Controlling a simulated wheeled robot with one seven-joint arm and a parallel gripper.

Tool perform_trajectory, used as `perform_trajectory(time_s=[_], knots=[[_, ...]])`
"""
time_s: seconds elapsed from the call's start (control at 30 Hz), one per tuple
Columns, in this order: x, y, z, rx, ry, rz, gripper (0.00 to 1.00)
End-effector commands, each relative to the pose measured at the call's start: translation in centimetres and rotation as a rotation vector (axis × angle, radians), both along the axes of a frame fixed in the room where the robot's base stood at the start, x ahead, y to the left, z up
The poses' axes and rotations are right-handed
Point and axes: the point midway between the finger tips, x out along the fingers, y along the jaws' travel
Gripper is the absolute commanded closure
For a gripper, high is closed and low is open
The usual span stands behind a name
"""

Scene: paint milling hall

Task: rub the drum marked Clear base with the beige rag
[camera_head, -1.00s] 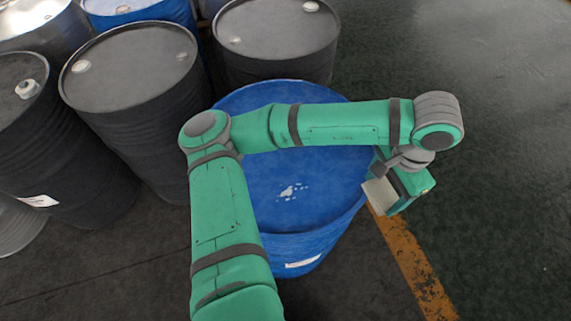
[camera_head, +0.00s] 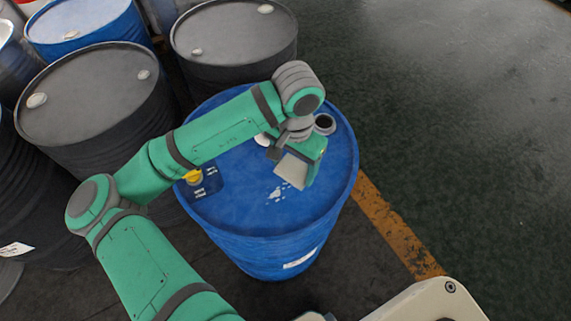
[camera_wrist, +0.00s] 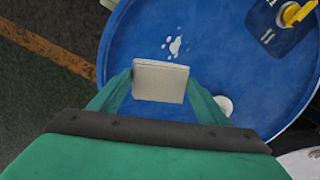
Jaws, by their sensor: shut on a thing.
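My gripper (camera_head: 304,160) is shut on the beige rag (camera_head: 291,172), a flat pale pad, also seen in the wrist view (camera_wrist: 160,82). A blue drum (camera_head: 320,205) stands upright below it. The rag is over the drum's lid, right beside a patch of white spatter (camera_head: 276,193); I cannot tell whether it touches the lid. The spatter also shows in the wrist view (camera_wrist: 174,45), just above the rag. A white label (camera_head: 300,259) is on the drum's side, too small to read. My arm hides part of the lid.
Dark drums (camera_head: 95,90) and another blue drum (camera_head: 85,25) crowd the left and back. Floor on the right is open, past a yellow line (camera_head: 395,230).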

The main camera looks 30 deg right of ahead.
Motion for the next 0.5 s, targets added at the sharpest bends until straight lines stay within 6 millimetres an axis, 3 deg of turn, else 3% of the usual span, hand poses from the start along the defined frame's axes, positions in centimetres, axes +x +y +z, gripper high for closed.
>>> perform_trajectory(time_s=[0.5], knots=[[0.0,0.1,-4.2,0.0,0.001,0.003,0.48]])
